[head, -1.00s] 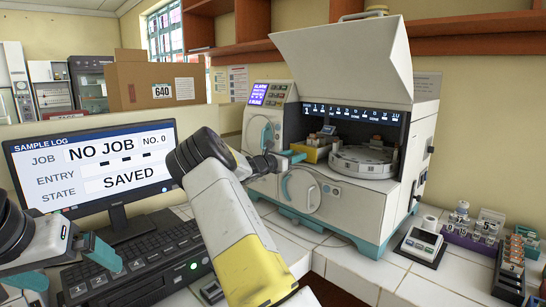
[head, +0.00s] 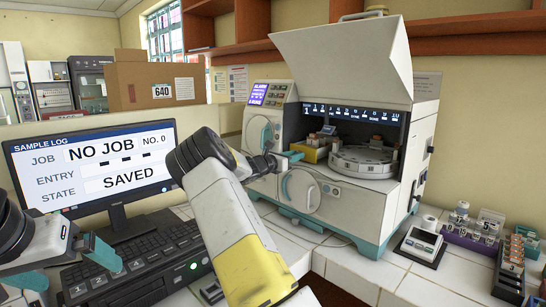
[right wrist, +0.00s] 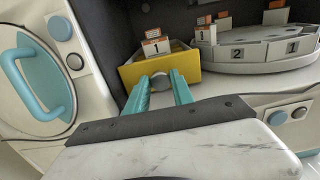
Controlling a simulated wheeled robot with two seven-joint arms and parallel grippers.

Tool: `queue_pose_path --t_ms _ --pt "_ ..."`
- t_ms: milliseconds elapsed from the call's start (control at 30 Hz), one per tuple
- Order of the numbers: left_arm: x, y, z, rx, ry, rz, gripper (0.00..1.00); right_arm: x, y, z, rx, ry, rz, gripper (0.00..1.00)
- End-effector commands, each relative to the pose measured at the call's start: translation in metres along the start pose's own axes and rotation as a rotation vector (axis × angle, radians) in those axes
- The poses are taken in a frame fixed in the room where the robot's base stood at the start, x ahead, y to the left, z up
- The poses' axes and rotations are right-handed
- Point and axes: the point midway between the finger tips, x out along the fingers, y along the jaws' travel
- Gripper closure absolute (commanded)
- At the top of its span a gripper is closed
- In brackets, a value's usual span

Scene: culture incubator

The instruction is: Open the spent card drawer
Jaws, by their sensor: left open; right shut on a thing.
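The spent card drawer looks to be the yellow box (head: 313,155) at the left of the incubator's open chamber. In the right wrist view the yellow drawer (right wrist: 190,74) has a round grey knob (right wrist: 171,80) on its front, and a card marked 1 (right wrist: 156,47) stands in it. My right gripper (head: 296,156) reaches the drawer front. Its teal fingers (right wrist: 166,90) are shut on the knob. How far out the drawer stands is hard to tell. My left gripper (head: 104,262) is open and empty above the keyboard at the lower left.
The incubator (head: 345,216) has its lid raised. A round carousel (head: 362,161) with numbered slots sits right of the drawer. A round door with a teal handle (right wrist: 38,85) is at the left. A monitor (head: 95,165), keyboard (head: 135,265) and small scale (head: 422,244) stand on the bench.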

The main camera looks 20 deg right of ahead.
Motion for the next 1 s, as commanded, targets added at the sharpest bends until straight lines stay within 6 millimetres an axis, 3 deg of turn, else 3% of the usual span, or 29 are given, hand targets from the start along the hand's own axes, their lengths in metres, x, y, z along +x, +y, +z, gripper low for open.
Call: queue_pose_path --t_ms 767,1000 --pt "0.000 0.000 0.000 0.000 0.000 0.000 0.00 -0.001 0.001 0.000 0.000 0.000 0.001 1.00" --pt "0.000 0.000 0.000 0.000 0.000 0.000 0.00 -0.022 0.002 0.000 -0.001 0.002 0.004 1.00"
